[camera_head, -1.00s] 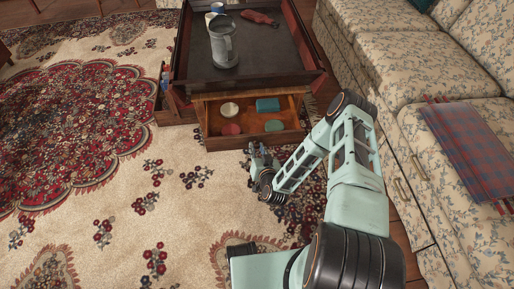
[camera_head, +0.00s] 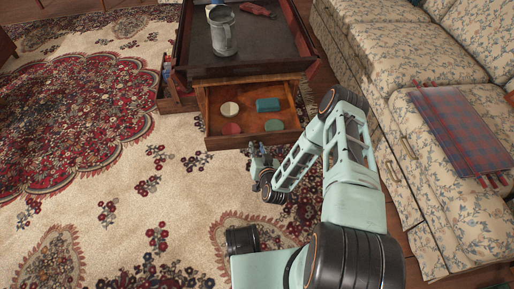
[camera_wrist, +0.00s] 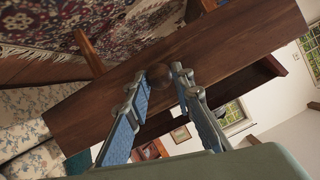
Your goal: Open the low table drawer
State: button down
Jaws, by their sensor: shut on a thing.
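The low table (camera_head: 240,70) has a dark top with raised wooden sides. Its front drawer (camera_head: 252,138) is pulled out towards me, and its inside shows. In it lie a white round thing (camera_head: 229,108), a teal box (camera_head: 267,105), a red round thing (camera_head: 232,129) and a green one (camera_head: 274,126). My gripper (camera_head: 259,153) is at the drawer front. In the wrist view its fingers (camera_wrist: 160,85) are closed about the round wooden knob (camera_wrist: 158,76) on the drawer's front board (camera_wrist: 215,55).
A floral sofa (camera_head: 385,60) with a plaid cloth (camera_head: 458,128) stands close on the right of my arm. A second, narrow drawer (camera_head: 178,100) sticks out at the table's left. Patterned rug lies clear at left.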

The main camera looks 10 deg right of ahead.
jog(key=c, duration=1.7)
grip_release()
jog(key=shift+o, duration=0.2)
jog(key=shift+r, duration=0.1)
notch_tip(320, 180, up, 10)
